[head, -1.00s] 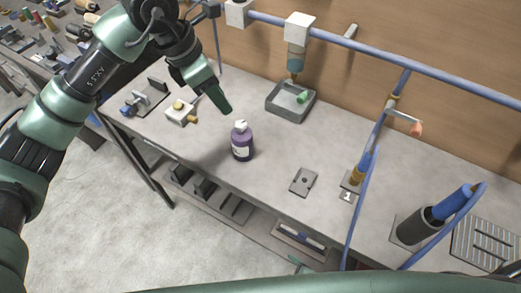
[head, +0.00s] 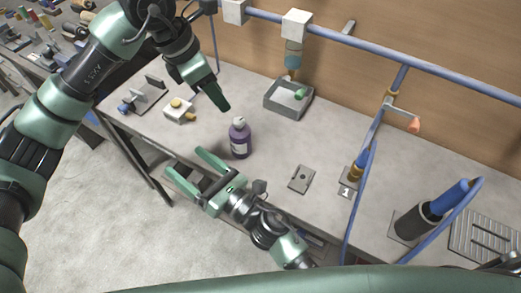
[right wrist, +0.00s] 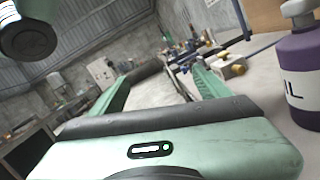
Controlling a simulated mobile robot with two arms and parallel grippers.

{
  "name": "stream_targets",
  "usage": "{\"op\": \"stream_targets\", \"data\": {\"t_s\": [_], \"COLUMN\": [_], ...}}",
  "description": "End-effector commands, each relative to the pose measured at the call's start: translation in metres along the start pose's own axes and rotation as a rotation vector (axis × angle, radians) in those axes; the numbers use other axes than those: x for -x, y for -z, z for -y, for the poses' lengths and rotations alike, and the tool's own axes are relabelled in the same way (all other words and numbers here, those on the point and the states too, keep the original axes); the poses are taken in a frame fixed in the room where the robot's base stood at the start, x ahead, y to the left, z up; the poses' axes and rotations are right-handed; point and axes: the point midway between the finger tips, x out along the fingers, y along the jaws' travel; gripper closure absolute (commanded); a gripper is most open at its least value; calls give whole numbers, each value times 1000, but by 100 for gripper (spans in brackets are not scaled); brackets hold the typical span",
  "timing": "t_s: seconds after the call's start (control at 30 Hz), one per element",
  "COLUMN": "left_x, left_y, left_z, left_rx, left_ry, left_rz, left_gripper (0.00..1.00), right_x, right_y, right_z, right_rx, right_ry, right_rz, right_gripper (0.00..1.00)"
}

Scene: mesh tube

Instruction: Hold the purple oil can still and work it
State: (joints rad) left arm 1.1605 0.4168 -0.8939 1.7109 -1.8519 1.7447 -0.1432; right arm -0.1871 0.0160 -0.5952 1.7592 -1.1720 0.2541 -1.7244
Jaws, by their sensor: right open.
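The purple oil can (head: 240,142), with a white top and a pale label, stands upright near the front edge of the workbench. It also shows at the right edge of the right wrist view (right wrist: 303,85), cut off by the frame. My left gripper (head: 225,105) points down just behind and above the can, apart from it. Its fingers overlap in this view, so their gap is hidden. My right gripper (head: 183,161) is open and empty at the bench's front edge. Its fingers point left in the head view, and the can stands outside them, beside the upper finger.
A grey tray (head: 272,106) with a green piece sits behind the can. A pale block with a yellow button (head: 178,110) lies to the left. A flat grey plate (head: 301,179) lies to the right, near blue hoses. Bare bench surrounds the can.

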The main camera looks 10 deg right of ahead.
Motion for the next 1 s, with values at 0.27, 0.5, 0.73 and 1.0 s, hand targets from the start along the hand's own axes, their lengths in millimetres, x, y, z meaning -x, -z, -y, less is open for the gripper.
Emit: {"op": "stream_targets", "data": {"t_s": [0.27, 0.5, 0.73, 1.0], "left_x": [0, 0, 0, 0], "left_y": [0, 0, 0, 0], "left_z": [0, 0, 0, 0], "left_rx": [0, 0, 0, 0], "left_ry": [0, 0, 0, 0], "left_rz": [0, 0, 0, 0], "left_gripper": [64, 64, 64, 64], "right_x": [-33, -18, 38, 89], "right_y": [-74, -94, -54, -24], "right_z": [70, 130, 145, 149], "right_rx": [490, 662, 496, 342], "right_ry": [140, 241, 187, 134], "right_rz": [63, 32, -44, -117], "right_gripper": [23, 23, 23, 23]}}
